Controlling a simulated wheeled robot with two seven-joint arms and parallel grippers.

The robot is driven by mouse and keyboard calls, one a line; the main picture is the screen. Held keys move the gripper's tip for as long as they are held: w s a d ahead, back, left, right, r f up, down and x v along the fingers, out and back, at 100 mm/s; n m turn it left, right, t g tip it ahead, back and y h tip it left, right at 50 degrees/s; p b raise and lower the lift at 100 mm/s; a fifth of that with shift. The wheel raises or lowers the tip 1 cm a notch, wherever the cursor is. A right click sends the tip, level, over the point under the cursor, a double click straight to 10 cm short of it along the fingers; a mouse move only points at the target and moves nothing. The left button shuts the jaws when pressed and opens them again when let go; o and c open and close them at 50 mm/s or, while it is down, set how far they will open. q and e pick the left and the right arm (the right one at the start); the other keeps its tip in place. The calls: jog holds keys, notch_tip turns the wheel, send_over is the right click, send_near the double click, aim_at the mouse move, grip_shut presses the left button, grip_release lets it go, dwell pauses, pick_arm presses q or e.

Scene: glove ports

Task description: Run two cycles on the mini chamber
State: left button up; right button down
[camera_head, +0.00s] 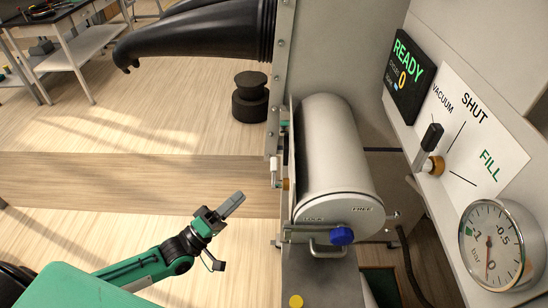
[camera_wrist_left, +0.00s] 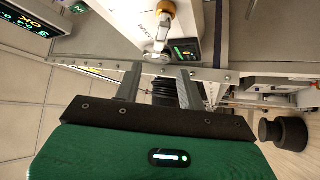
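The mini chamber (camera_head: 335,150) is a pale cylinder with a round door marked LOCK and FREE. A blue knob (camera_head: 342,236) sits low on the door; I cannot tell which mark it stands at. The door looks closed. A dark display (camera_head: 403,78) reads READY and 0. My left gripper (camera_head: 232,204) is left of the chamber, apart from it; in the left wrist view its fingers (camera_wrist_left: 159,88) are spread and empty. My right gripper is out of view.
Black gloves (camera_head: 200,35) stick out at the top. A black stepped stool (camera_head: 250,97) stands on the wood floor, and a workbench (camera_head: 50,30) is at the top left. A small side fitting (camera_head: 283,170) is left of the chamber. Floor around my left gripper is clear.

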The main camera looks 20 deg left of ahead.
aim_at(274, 164)
pick_arm(q)
jog(key=shift+p+x, duration=2.25)
jog(key=shift+x, duration=4.6)
jog(key=shift+r, duration=0.1)
grip_shut()
